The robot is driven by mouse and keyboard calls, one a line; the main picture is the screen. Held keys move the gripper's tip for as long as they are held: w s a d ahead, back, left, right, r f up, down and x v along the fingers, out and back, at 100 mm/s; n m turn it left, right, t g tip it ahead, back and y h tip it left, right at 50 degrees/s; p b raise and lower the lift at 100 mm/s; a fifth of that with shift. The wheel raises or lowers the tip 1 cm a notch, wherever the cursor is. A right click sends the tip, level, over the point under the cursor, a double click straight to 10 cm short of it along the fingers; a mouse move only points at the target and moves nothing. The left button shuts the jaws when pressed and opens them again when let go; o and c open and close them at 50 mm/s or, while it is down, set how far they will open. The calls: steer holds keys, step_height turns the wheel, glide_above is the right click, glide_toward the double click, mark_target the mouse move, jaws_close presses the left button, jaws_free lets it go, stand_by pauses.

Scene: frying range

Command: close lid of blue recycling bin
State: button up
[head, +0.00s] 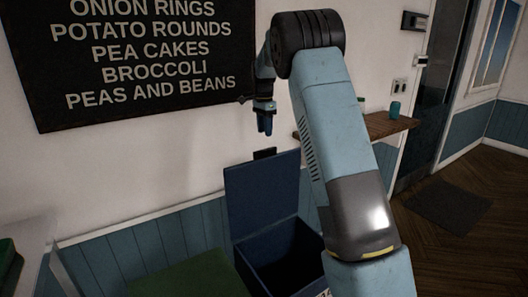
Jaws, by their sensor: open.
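The blue recycling bin (248,252) stands against the wall, low in the middle of the head view. Its lid (262,192) is raised upright at the back, and the dark inside of the bin shows. My arm covers the bin's right side. My gripper (265,125) is above the lid, fingers pointing down, and appears apart from it. It is open, with nothing seen between the fingers. A small dark piece shows at the lid's top edge.
A green surface (185,275) lies left of the bin. A wooden shelf (385,126) with a small teal can (395,109) is on the wall at right. Open floor (465,240) with a dark mat (445,205) lies right.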

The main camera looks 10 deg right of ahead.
mark_target(265, 150)
steer(key=f, duration=0.9)
steer(key=shift+s+d+f, duration=0.1)
steer(key=shift+s+f, duration=0.1)
steer(key=shift+f, duration=0.1)
jaws_close()
